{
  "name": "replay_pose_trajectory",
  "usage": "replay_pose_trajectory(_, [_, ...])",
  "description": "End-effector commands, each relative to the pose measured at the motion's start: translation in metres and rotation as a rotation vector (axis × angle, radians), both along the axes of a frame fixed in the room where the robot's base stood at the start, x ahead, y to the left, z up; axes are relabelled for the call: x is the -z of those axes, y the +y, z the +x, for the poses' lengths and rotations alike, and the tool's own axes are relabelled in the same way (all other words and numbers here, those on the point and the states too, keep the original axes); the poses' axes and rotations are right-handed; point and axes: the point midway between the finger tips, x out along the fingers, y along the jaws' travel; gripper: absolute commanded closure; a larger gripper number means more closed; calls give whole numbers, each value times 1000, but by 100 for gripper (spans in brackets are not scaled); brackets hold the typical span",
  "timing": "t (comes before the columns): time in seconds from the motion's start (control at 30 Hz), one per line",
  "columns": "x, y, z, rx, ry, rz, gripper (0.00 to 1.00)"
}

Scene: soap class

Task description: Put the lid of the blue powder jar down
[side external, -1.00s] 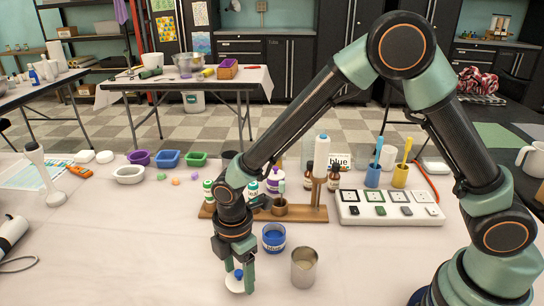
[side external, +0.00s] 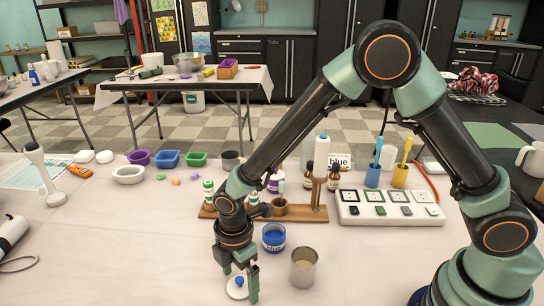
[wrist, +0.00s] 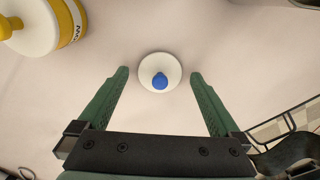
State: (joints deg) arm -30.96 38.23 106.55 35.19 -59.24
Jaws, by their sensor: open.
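The lid (side external: 236,291) is a white disc with a blue knob, lying flat on the pale table at the front. It also shows in the wrist view (wrist: 148,62), with the blue knob near the middle. My gripper (side external: 240,284) is open around the lid, one finger on each side, with gaps to both fingers in the wrist view. The blue powder jar (side external: 273,240) stands without a lid behind and right of the gripper, blue powder showing inside the clear wall.
A metal cup (side external: 303,268) stands right of the gripper. Behind are a wooden rack (side external: 315,214) with bottles and a white tray (side external: 390,216) with several squares. A yellow-and-white container (wrist: 50,25) shows in the wrist view. The table left of the gripper is clear.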

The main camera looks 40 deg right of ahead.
Motion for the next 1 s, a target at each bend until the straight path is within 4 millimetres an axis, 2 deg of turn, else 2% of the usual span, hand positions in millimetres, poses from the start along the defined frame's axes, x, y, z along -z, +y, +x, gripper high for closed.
replay_pose_trajectory(0.17, [-23,1,1,0,-5,3,0])
replay_pose_trajectory(0.5, [-91,1,1,0,-5,3,0])
replay_pose_trajectory(0.77, [-119,0,0,3,-2,1,0])
replay_pose_trajectory(0.87, [-129,-8,2,46,-15,9,0])
replay_pose_trajectory(1.0, [-157,-37,4,233,-67,43,0])
